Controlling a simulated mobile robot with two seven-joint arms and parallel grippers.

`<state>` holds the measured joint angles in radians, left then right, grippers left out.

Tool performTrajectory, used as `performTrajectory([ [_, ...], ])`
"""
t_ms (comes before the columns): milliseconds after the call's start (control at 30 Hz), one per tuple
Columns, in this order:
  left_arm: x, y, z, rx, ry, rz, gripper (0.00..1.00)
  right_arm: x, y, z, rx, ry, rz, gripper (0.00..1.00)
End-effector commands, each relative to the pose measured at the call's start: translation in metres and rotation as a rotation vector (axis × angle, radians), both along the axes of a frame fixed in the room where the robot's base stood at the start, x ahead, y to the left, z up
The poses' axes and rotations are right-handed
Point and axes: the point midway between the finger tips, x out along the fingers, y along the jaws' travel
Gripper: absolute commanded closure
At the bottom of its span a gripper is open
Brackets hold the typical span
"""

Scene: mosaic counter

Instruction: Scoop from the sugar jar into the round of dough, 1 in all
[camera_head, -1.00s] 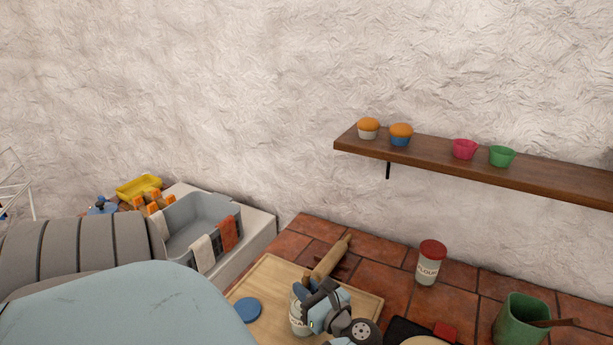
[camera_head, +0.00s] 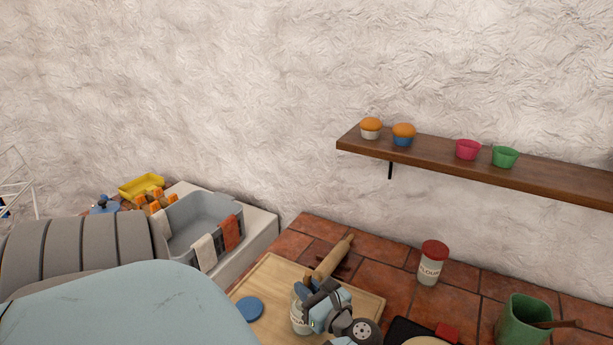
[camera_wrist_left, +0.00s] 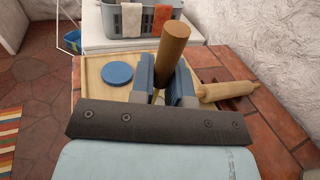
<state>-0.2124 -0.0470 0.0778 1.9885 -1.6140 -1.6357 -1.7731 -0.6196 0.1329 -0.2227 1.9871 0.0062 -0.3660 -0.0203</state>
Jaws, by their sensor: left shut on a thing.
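My left gripper (camera_head: 314,294) is over the wooden board, right at the sugar jar (camera_head: 298,318), whose label is partly hidden behind it. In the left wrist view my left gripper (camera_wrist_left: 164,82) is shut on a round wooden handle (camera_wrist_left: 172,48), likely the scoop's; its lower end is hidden. I cannot tell whether the scoop is inside the jar. A blue round lid (camera_head: 249,309) lies on the board left of the jar; it also shows in the left wrist view (camera_wrist_left: 117,74). The pale round of dough (camera_head: 427,341) is cut off at the bottom edge. My right gripper is not in view.
A rolling pin (camera_head: 332,258) lies behind the jar on the board (camera_head: 268,275). A flour jar (camera_head: 431,263) with a red lid and a green container (camera_head: 520,320) stand to the right. A grey basin (camera_head: 199,228) is at left. A wall shelf (camera_head: 450,160) holds cupcakes and cups.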

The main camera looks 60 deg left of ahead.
Motion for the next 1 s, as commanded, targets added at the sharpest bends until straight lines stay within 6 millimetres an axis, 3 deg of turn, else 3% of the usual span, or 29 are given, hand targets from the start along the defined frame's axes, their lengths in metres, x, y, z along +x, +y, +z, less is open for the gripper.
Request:
performTrajectory([
  [400,0.0,0.0,0.032,0.001,0.0,0.0,1.0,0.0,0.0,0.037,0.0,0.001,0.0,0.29],
  [733,0.0,0.0,0.056,0.0,-0.002,0.001,1.0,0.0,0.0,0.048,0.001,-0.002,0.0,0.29],
  [1000,0.0,0.0,0.075,-0.001,-0.003,0.0,1.0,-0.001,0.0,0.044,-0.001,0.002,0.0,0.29],
])
